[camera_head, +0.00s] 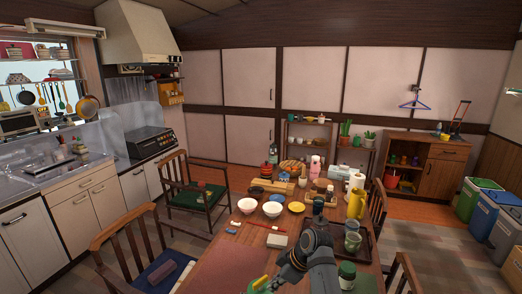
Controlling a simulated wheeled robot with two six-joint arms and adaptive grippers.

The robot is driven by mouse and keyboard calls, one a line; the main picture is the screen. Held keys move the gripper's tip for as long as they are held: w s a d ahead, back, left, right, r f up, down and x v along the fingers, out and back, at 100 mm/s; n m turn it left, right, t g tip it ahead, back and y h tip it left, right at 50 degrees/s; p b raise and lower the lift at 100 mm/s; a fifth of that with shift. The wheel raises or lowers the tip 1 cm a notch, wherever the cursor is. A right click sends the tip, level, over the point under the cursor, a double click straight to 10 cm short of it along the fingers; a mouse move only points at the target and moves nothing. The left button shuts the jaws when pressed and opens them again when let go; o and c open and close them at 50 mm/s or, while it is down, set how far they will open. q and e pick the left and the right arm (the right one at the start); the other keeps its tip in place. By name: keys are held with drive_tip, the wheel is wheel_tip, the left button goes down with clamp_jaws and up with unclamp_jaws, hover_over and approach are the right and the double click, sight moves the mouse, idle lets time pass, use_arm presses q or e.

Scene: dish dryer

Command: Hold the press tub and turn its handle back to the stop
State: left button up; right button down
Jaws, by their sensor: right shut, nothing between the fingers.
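I cannot pick out a press tub or its turning handle for certain in the head view. A jar with a green lid (347,272) stands near the front right of the table, just right of my right arm. My right arm comes up from the bottom of the picture over the table. My left gripper is not seen clearly enough to name.
The wooden table (228,265) holds two white bowls (247,206), a yellow pitcher (357,204), cups (352,240) on a dark tray (368,252), a bottle (272,154) and several small things. Chairs (190,190) stand around it. The table's left front is fairly clear.

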drive_tip(key=shift+w+a, duration=0.1)
drive_tip(key=shift+a, duration=0.15)
drive_tip(key=shift+w+d, duration=0.1)
drive_tip(key=shift+w, duration=0.05)
idle(0.5)
drive_tip(key=shift+w+d, duration=0.25)
drive_tip(key=shift+w, duration=0.4)
drive_tip(key=shift+w, duration=0.2)
drive_tip(key=shift+d, duration=0.1)
idle(0.3)
wheel_tip(320, 180, up, 6)
drive_tip(key=shift+d, duration=0.25)
idle(0.4)
